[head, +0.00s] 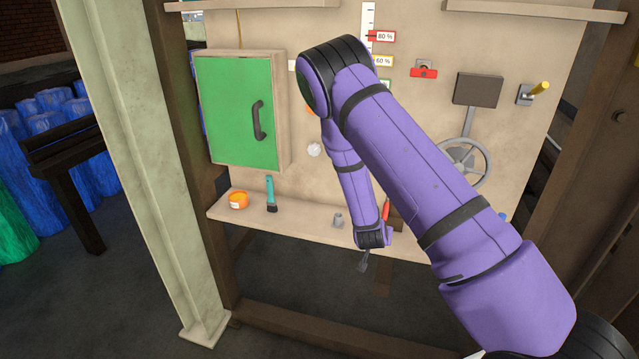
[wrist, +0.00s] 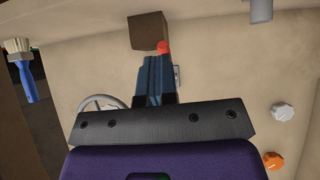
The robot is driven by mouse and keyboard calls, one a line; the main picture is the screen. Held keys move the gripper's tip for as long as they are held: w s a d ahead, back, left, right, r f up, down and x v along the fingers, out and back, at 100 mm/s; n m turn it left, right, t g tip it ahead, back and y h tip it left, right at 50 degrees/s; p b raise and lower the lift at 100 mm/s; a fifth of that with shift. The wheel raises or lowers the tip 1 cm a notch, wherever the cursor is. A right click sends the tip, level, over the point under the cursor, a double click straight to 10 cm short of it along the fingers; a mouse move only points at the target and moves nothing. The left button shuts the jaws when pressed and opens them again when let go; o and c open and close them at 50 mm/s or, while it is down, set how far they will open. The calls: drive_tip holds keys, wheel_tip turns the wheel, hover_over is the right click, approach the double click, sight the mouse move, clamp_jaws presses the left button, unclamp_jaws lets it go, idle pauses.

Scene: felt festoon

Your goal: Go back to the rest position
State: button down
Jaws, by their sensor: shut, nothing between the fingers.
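My purple arm reaches across the work panel (head: 310,185). My gripper (head: 364,262) hangs at the front of the shelf (head: 290,226) in the head view, small and partly hidden by the wrist. In the wrist view my gripper (wrist: 157,78) has its fingers together and holds nothing. A red-tipped thing (wrist: 163,47) shows just past the fingertips, in front of a brown block (wrist: 148,30); I cannot tell whether they touch. In the head view a red thing (head: 386,208) stands beside my wrist.
A green-doored cabinet (head: 240,110) is on the left. An orange roll (head: 238,200), a teal-handled tool (head: 271,194) and a small grey piece (head: 338,219) are on the shelf. A handwheel (head: 464,162) and a yellow-handled lever (head: 536,91) are on the right. A blue-handled brush (wrist: 25,72) shows in the wrist view.

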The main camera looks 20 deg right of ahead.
drive_tip(key=shift+r, duration=0.1)
drive_tip(key=s+a+r+n+y, duration=0.1)
drive_tip(key=s+a+r+y, duration=0.15)
drive_tip(key=r, duration=0.65)
drive_tip(key=s+a+r+g+y, duration=0.1)
drive_tip(key=s+a+r+y, duration=0.15)
drive_tip(key=r, duration=0.75)
drive_tip(key=s+a+r+n+y, duration=0.15)
drive_tip(key=a+r, duration=0.25)
drive_tip(key=r, duration=0.5)
drive_tip(key=s+r+n, duration=0.1)
drive_tip(key=s+r, duration=0.4)
drive_tip(key=s, duration=0.4)
drive_tip(key=s+r+n+g, duration=0.1)
drive_tip(key=s+r+n, duration=0.1)
drive_tip(key=s+r, duration=0.4)
drive_tip(key=s+r+n, duration=0.1)
drive_tip(key=s+r, duration=0.4)
drive_tip(key=s, duration=0.8)
drive_tip(key=shift+s+a+r+n+g, duration=0.15)
drive_tip(key=shift+a+r+n+g, duration=0.2)
drive_tip(key=shift+a, duration=0.1)
drive_tip(key=c, duration=1.8)
unclamp_jaws()
